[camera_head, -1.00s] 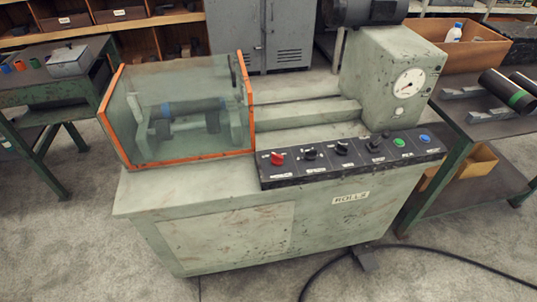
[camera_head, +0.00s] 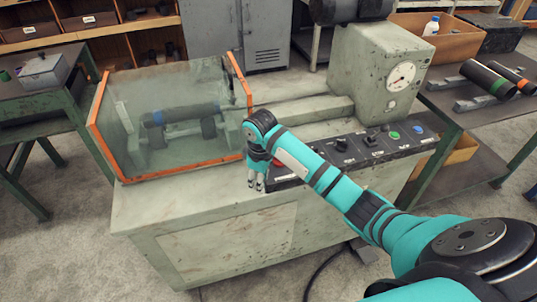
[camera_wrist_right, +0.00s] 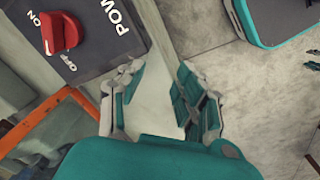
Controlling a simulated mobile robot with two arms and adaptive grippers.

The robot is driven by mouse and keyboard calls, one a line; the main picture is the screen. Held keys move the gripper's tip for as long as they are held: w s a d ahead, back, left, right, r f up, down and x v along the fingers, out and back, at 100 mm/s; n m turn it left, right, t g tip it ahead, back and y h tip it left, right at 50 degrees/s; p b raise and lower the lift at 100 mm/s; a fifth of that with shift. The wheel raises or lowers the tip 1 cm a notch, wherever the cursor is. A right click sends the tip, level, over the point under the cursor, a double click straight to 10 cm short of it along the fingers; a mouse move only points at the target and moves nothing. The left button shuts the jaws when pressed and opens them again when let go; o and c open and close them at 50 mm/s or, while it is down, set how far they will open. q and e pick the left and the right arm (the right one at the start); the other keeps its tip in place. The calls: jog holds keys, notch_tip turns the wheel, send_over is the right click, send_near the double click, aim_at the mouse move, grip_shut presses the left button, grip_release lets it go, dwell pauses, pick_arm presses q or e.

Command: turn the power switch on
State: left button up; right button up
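The red power switch (camera_wrist_right: 62,33) is a rotary knob on a dark plate, with "ON", "OFF" and part of "POWER" printed around it in the right wrist view. I cannot tell for sure which label it points to. In the head view the arm mostly covers the switch (camera_head: 277,162), at the left end of the black control panel (camera_head: 345,155). My right gripper (camera_head: 257,187) points down beside that end. In the right wrist view the gripper (camera_wrist_right: 158,78) is open and empty, with the knob to its upper left, apart from the fingers. My left gripper is out of view.
An orange-framed clear guard (camera_head: 170,120) stands left of the gripper on the green machine (camera_head: 200,205). Other knobs and a green button (camera_head: 394,135) and blue button (camera_head: 418,129) line the panel to the right. A side table with pipes (camera_head: 485,78) stands at right.

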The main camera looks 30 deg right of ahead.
jog(key=w+d+r, duration=0.3)
jog(key=d+r, duration=0.2)
jog(key=r, duration=0.3)
jog(key=w+d+r, duration=0.3)
jog(key=d+r, duration=0.3)
jog(key=r, duration=0.2)
jog(key=shift+m+g, duration=0.3)
jog(key=shift+g, duration=0.1)
jog(key=f+p, duration=0.1)
jog(key=f, duration=1.6)
jog(key=shift+w+a+p, duration=0.15)
jog(key=shift+w+p, duration=0.05)
jog(key=shift+p, duration=0.2)
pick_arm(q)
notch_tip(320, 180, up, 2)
pick_arm(e)
jog(key=shift+c, duration=0.2)
grip_shut()
jog(key=shift+r, duration=0.1)
